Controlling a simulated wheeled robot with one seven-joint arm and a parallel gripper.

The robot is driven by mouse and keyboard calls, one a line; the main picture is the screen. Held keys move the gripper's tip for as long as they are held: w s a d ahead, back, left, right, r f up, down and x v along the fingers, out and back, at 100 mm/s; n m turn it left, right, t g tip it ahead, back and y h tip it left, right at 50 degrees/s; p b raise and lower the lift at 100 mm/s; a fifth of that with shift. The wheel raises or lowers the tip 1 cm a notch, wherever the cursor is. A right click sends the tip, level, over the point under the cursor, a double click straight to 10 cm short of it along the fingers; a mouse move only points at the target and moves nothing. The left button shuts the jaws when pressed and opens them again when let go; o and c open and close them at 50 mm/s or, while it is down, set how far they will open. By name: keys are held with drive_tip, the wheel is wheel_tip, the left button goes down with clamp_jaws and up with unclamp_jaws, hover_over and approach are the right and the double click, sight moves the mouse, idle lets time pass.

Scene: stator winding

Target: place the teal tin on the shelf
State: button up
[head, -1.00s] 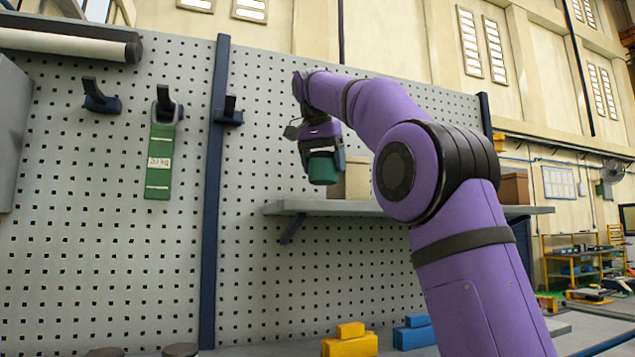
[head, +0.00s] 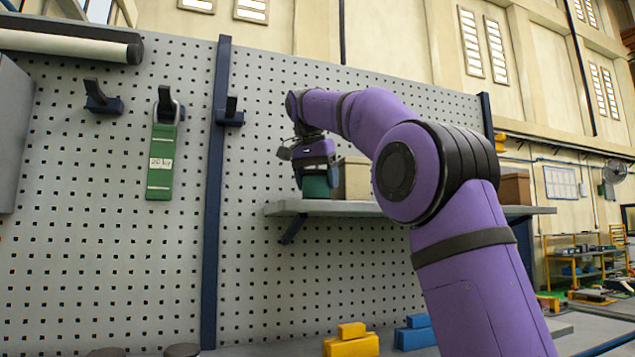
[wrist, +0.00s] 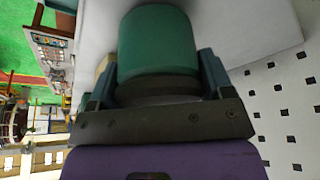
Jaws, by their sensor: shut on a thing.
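The teal tin (head: 316,187) is upright between the fingers of my gripper (head: 316,170), which is shut on it. In the head view its bottom is at or just above the grey shelf (head: 345,208), near the shelf's left end. I cannot tell whether it touches. In the wrist view the tin (wrist: 157,42) fills the space between the two fingers, with the pale shelf surface (wrist: 255,30) behind it.
A tan box (head: 354,180) stands on the shelf just right of the tin. A brown box (head: 513,187) is farther right, beyond my arm. The pegboard (head: 255,110) rises behind. Yellow blocks (head: 351,343) and blue blocks (head: 413,333) lie on the bench below.

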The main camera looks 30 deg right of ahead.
drive_tip(key=shift+f, duration=0.15)
drive_tip(key=o, duration=1.1)
drive_tip(key=shift+v, duration=2.65)
drive_tip(key=s+a, duration=0.2)
drive_tip(key=a, duration=0.1)
drive_tip(key=s+a, duration=0.2)
drive_tip(key=a, duration=0.1)
drive_tip(key=s+a, duration=0.2)
drive_tip(key=a, duration=0.2)
drive_tip(key=shift+s, duration=0.3)
drive_tip(key=shift+f, duration=0.1)
drive_tip(key=s+f+n+t+y, duration=0.1)
drive_tip(key=s+f+n, duration=0.2)
drive_tip(key=s+f, duration=0.5)
drive_tip(key=s+d+f+n+t+y, duration=0.1)
drive_tip(key=s+f+n, duration=0.3)
drive_tip(key=f, duration=1.3)
drive_tip(key=s+d+f+n+t+y, duration=0.1)
drive_tip(key=s+f+n, duration=0.3)
drive_tip(key=s+f, duration=0.9)
drive_tip(key=shift+d+y, duration=0.1)
drive_tip(key=shift+y, duration=0.2)
